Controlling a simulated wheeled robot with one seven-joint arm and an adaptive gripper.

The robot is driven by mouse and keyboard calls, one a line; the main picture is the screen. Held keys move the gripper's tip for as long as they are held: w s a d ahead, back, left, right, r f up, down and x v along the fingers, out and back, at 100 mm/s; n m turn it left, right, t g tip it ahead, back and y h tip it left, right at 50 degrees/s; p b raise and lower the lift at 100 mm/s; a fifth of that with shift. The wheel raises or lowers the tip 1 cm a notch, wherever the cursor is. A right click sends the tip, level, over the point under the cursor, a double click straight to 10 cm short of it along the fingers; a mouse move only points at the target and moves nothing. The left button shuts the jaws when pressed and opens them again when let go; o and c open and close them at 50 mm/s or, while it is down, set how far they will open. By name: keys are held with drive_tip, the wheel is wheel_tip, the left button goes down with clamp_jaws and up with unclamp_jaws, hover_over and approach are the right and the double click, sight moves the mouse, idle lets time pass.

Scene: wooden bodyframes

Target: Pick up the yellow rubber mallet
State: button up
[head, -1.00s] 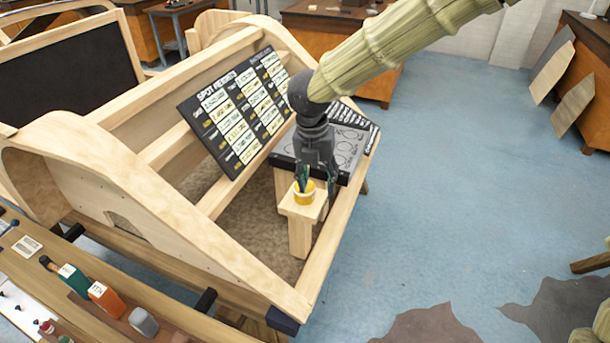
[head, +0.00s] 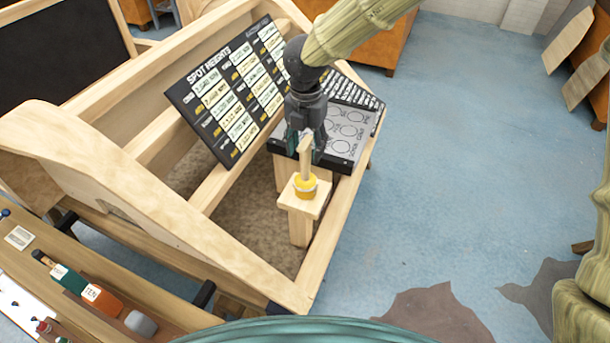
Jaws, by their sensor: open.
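The yellow rubber mallet (head: 305,187) stands head down on a small wooden post (head: 301,211), with its pale wooden handle pointing up. My gripper (head: 306,152) hangs from the dark wrist, pointing down, and is open. It is just above and behind the mallet's head, by the upper part of the handle. The handle shows in front of the gripper, partly between the fingers in the picture. I cannot tell whether a finger touches it.
A dark tray with circles (head: 347,138) lies just behind the gripper. The "Spot Heights" board (head: 228,92) leans to its left. Wooden frame rails (head: 337,240) surround the post. The blue floor at right is open.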

sight(305, 162)
drive_tip(key=shift+w+f, duration=0.1)
drive_tip(key=shift+f, duration=0.35)
drive_tip(key=shift+f+p, duration=0.6)
drive_tip(key=shift+p, duration=0.3)
drive_tip(key=shift+f+p, duration=0.7)
drive_tip(key=shift+f, duration=1.1)
clamp_jaws()
